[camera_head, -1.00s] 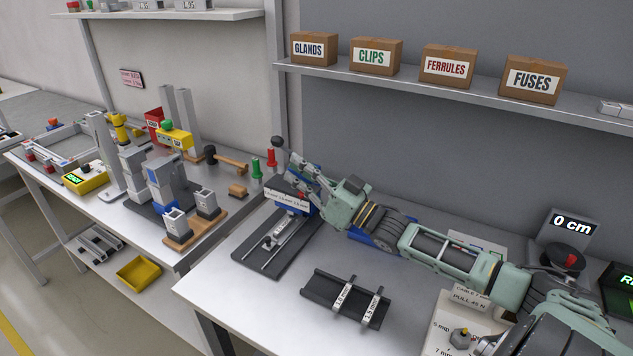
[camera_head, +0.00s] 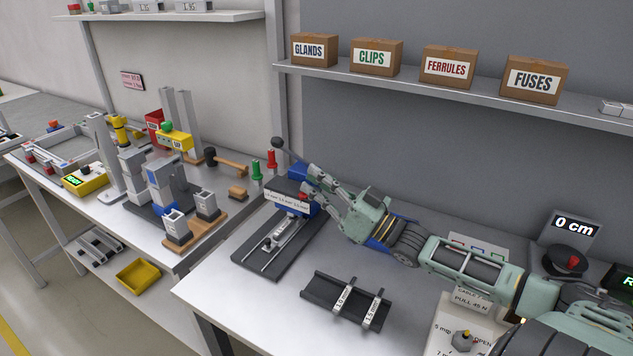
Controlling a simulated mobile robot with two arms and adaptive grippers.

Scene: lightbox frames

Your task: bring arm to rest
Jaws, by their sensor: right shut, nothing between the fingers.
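My right arm comes in from the lower right. Its green-grey right gripper (camera_head: 314,186) is shut and empty, with its fingers pointing up and left. In the picture its fingertips overlap the blue-topped press (camera_head: 287,181) with the black ball-ended lever (camera_head: 277,143); I cannot tell whether they touch it. The gripper hides part of that press's right side. My left gripper is not in view.
A black rack with two labelled strips (camera_head: 316,288) lies on the front bench (camera_head: 225,292). A display reading 0 cm (camera_head: 574,226) stands at the right. Labelled boxes sit on the shelf (camera_head: 400,83) above. Bare bench lies around the rack.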

